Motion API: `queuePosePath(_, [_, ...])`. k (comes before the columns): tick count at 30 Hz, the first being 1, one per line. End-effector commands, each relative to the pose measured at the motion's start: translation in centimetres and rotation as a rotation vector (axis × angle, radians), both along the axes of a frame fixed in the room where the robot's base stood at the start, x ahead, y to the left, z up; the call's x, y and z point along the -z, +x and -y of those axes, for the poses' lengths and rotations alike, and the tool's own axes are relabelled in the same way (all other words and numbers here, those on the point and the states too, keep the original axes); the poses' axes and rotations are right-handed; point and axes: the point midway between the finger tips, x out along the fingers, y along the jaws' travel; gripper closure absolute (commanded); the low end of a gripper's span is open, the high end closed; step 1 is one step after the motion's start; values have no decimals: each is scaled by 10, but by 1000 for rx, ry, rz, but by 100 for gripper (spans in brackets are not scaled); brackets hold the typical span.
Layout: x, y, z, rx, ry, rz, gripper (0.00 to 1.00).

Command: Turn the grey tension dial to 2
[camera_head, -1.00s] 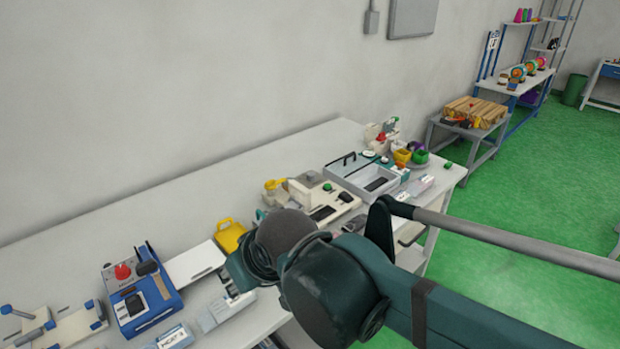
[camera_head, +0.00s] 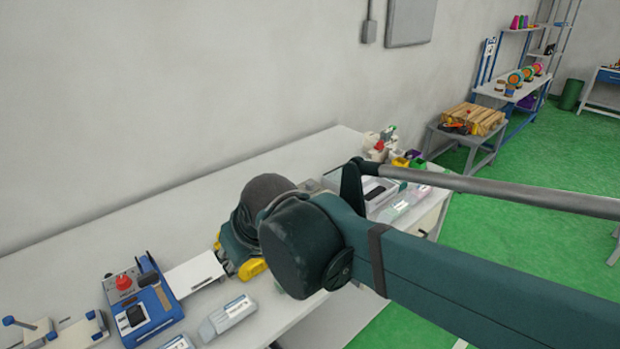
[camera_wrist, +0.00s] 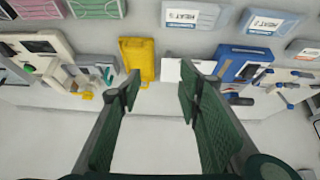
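I cannot clearly pick out the grey tension dial in either current view. A blue machine (camera_head: 160,310) with a red knob stands at the lower left of the head view. It also shows at the right in the wrist view (camera_wrist: 232,68). My gripper (camera_wrist: 160,82) is open and empty, its two green fingers apart, with the yellow case (camera_wrist: 138,57) just beyond the left fingertip. Nothing touches the fingers visibly.
A white panel (camera_head: 195,272) lies beside the blue machine. Labelled boxes (camera_wrist: 192,17) line the bench edge. A grey tray (camera_wrist: 95,68) stands beside the beige machine. The white bench (camera_head: 70,245) is clear towards the wall. A side table (camera_head: 452,140) stands farther off.

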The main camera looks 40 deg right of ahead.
Motion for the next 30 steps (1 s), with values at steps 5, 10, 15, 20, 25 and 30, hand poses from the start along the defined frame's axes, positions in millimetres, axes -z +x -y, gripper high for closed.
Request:
queuePosePath(5, [-20,24,17,0,-15,-35,65])
queuePosePath(10, [-34,46,33,-3,-28,-68,65])
queuePosePath(15, [-46,69,51,-6,-40,-101,65])
queuePosePath(20, [-55,90,69,-11,-48,-132,65])
queuePosePath(25, [-63,112,90,-16,-56,-165,65])
queuePosePath(30, [-68,133,112,-22,-62,-199,65])
